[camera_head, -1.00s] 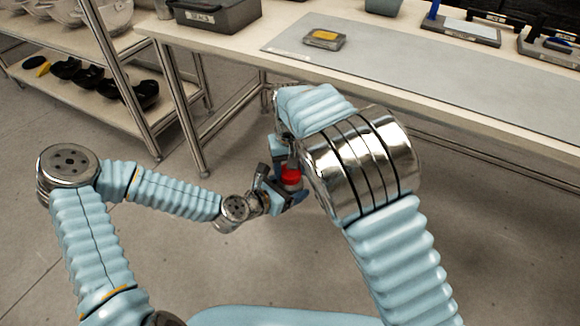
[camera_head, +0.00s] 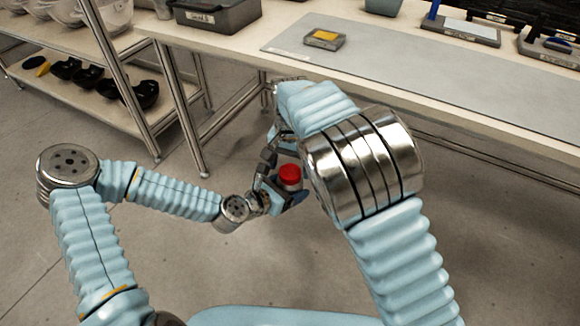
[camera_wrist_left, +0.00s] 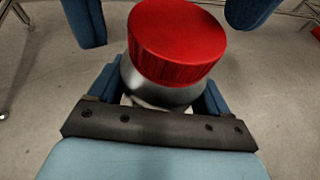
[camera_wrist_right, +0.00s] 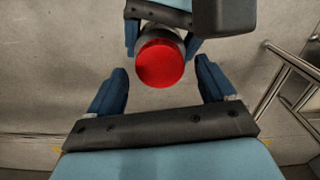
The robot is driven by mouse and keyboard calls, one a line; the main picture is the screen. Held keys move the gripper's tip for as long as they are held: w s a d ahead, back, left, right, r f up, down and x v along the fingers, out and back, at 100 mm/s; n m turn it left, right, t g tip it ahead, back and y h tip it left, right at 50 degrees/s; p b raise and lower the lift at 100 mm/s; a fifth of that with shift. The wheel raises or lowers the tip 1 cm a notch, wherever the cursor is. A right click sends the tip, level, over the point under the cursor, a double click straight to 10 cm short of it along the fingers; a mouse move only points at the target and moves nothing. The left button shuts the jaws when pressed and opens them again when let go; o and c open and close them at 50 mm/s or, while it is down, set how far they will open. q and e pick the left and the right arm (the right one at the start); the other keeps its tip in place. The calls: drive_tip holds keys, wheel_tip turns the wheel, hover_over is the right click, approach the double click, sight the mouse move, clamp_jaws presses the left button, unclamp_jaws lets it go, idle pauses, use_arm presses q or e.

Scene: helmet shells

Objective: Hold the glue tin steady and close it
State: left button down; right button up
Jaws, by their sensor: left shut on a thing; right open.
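The glue tin is a silver can with a red ribbed cap seated on top. My left gripper (camera_head: 284,199) is shut on the tin's body and holds it in the air above the floor, in front of the bench. The red cap (camera_head: 289,172) shows in the head view, and in the left wrist view (camera_wrist_left: 177,42) it covers most of the silver body (camera_wrist_left: 150,88). In the right wrist view the cap (camera_wrist_right: 160,63) faces the camera, just beyond my open right gripper (camera_wrist_right: 160,82). The right fingers are apart on either side, clear of the cap. In the head view my right arm partly hides its gripper.
A workbench (camera_head: 240,50) with a grey mat (camera_head: 430,75) stands ahead, carrying a small yellow-topped box (camera_head: 324,39) and a grey bin (camera_head: 215,14). A shelf rack (camera_head: 105,115) with helmet shells stands at left. The bench legs are close behind the grippers.

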drive_tip(key=shift+r, duration=1.6)
drive_tip(key=shift+c, duration=0.4)
drive_tip(key=shift+r+n, duration=0.25)
drive_tip(key=shift+n, duration=0.95)
drive_tip(key=n, duration=0.2)
drive_tip(key=r+n, duration=0.1)
drive_tip(key=n, duration=0.1)
drive_tip(key=shift+r, duration=0.15)
drive_tip(key=n, duration=0.2)
drive_tip(key=r+n, duration=0.1)
drive_tip(key=n, duration=0.2)
drive_tip(key=shift+r+n, duration=0.3)
drive_tip(key=shift+f, duration=0.1)
drive_tip(key=shift+f, duration=3.95)
